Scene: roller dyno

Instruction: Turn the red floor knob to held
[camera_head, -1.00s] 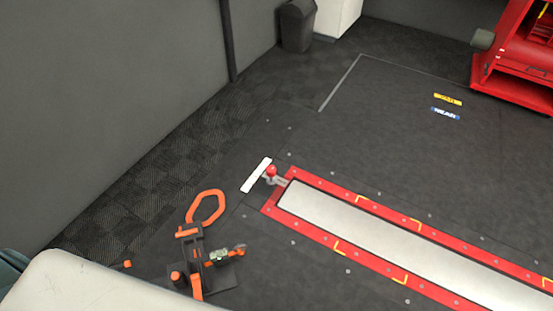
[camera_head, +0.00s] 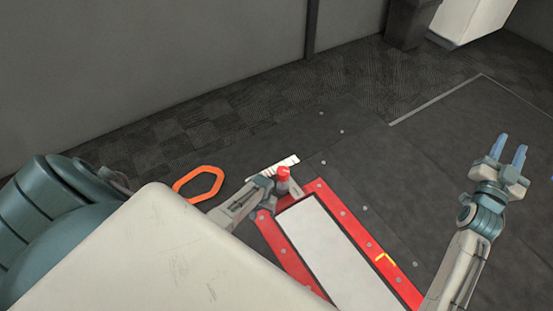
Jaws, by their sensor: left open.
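My right gripper (camera_head: 509,150) is open and empty, raised over the dark floor at the right, well apart from the knob.
A grey wall (camera_head: 150,70) runs along the back left. A dark bin (camera_head: 408,22) and a white cabinet (camera_head: 470,20) stand at the back. The floor behind the knob is clear.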

